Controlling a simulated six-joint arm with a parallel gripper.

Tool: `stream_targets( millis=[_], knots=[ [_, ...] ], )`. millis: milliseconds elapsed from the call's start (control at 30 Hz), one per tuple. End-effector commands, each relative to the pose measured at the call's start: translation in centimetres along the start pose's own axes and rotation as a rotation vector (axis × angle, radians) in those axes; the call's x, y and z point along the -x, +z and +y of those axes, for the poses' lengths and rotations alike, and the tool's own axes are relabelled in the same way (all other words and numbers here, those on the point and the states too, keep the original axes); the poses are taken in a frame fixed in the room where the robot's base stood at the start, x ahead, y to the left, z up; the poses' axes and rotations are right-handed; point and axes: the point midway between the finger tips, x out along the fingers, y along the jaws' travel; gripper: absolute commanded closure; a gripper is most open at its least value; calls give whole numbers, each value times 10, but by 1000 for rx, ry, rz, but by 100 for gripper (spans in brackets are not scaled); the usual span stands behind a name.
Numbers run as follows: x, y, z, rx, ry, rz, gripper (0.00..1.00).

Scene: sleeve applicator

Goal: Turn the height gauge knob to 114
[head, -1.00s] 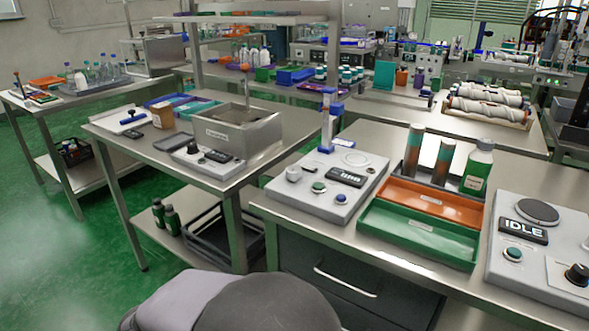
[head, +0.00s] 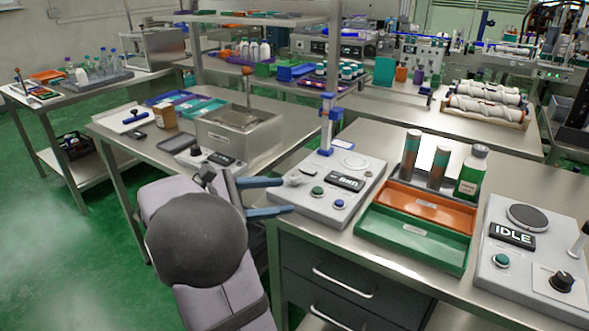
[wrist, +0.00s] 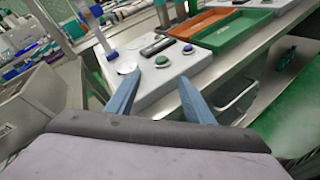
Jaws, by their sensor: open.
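The height gauge (head: 335,187) is a pale grey box with a blue-and-silver column (head: 327,125) and a dark display (head: 345,182) whose digits are too blurred to read surely. Its pale knob (head: 295,179) is at the box's left end, and it also shows in the wrist view (wrist: 127,68). My gripper (head: 288,195) is open and empty, its two blue fingers pointing at the gauge's left end. In the wrist view the fingers (wrist: 160,80) straddle the box's near edge, with the left fingertip close to the knob. I cannot tell whether it touches.
A green button (head: 317,191) and a blue button (head: 339,204) sit on the gauge box beside the knob. Green and orange trays (head: 412,240) lie to its right. A second device (head: 512,235) shows IDLE. A steel basin (head: 240,135) stands on the left table.

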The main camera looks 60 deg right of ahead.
Motion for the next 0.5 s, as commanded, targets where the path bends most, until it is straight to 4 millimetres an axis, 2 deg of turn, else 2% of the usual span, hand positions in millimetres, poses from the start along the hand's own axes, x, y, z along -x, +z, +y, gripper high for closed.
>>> stream_targets(
  millis=[67,300,500],
  knots=[
    [-4,2,10,109,47,-58,52],
    [-12,-13,31,379,186,-189,52],
    [-14,-23,38,474,241,-229,52]
  ],
)
